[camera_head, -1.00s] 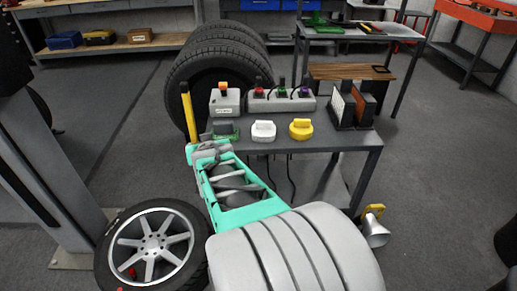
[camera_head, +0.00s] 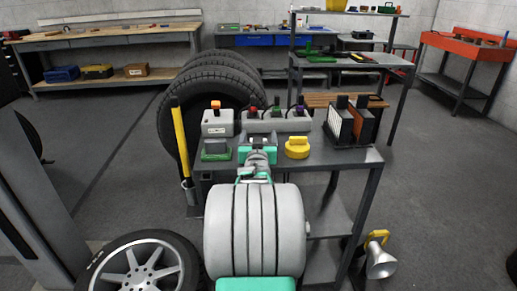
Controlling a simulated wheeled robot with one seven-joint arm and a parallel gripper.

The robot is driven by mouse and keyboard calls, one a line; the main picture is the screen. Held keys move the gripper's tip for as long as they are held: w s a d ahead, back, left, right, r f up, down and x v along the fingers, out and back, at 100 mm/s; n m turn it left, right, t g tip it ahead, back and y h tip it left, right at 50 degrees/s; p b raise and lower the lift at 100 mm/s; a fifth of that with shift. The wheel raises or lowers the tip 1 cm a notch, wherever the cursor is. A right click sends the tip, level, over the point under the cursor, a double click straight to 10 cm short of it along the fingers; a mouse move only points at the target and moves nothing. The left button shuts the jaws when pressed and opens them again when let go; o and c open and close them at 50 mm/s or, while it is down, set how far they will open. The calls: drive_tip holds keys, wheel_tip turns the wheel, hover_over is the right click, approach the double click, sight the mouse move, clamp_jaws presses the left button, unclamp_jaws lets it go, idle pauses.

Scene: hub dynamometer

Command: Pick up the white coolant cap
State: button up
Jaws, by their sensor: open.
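The white coolant cap cannot be made out clearly in the head view. The spot just left of the yellow cap (camera_head: 297,148) is covered by my gripper (camera_head: 258,146) and wrist. My gripper is open over the front part of the grey table (camera_head: 345,158). My arm rises from below to it. Whether the fingers are around the cap or touching it is hidden.
Left of my gripper is a green-based dark block (camera_head: 215,150). Behind stand a grey box with an orange top (camera_head: 217,122) and a row of coloured knobs (camera_head: 278,119). Upright filters (camera_head: 340,122) stand at right. A yellow post (camera_head: 180,140) and tyres (camera_head: 215,80) stand left.

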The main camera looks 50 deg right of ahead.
drive_tip(key=c, duration=1.5)
drive_tip(key=shift+r, duration=0.1)
